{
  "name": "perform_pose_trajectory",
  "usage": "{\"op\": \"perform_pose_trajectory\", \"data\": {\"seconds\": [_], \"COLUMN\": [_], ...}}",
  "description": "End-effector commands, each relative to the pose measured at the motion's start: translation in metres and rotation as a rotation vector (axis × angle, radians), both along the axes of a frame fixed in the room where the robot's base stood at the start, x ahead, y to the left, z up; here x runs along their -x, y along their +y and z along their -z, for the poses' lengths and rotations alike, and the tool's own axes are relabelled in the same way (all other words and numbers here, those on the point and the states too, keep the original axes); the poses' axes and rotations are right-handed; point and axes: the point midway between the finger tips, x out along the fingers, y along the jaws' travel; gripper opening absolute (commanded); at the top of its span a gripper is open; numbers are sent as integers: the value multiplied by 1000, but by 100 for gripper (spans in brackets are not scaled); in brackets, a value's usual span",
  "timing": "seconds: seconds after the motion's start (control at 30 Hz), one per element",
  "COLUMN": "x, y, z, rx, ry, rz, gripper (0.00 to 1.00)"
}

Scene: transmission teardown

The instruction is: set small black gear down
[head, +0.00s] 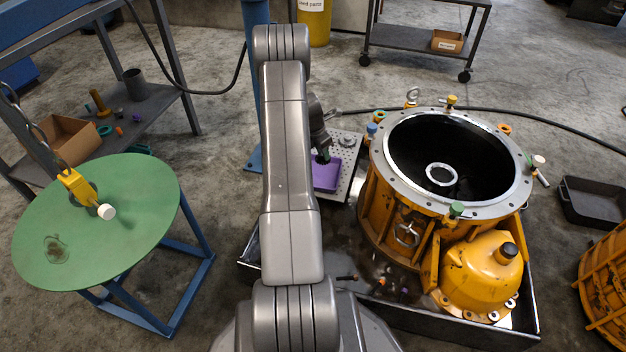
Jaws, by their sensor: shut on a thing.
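My gripper (322,157) points down over a purple block or tray (327,178), partly behind my own arm. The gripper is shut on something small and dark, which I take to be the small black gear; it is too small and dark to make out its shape. I cannot tell whether it touches the purple piece or is just above it. The purple piece sits on a light perforated plate (342,192). A small grey round part (346,141) lies on the same plate, to the right of the gripper.
The orange transmission housing (400,222), with an open round top, stands right of the plate in a dark tray (480,338). A green round table (140,215) with a yellow hanging hook (76,185) is at left. A black bin (592,203) lies on the floor at right.

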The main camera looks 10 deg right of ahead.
Motion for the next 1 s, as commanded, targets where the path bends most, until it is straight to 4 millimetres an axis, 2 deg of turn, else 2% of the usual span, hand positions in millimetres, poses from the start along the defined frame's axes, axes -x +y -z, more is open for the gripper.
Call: {"op": "perform_pose_trajectory", "data": {"seconds": [0.03,0.1,0.3,0.47,0.7,0.87,1.0], "x": [-3,-7,-12,-13,-13,-13,-12], "y": [-4,-8,-14,-15,-15,-15,-14], "z": [11,18,31,44,83,97,123], "rx": [0,0,0,0,0,0,-1], "ry": [-2,-3,-2,0,1,0,1], "rz": [-53,-128,-256,-284,-284,-283,-283], "gripper": [0,0,0,0,0,0,0]}}
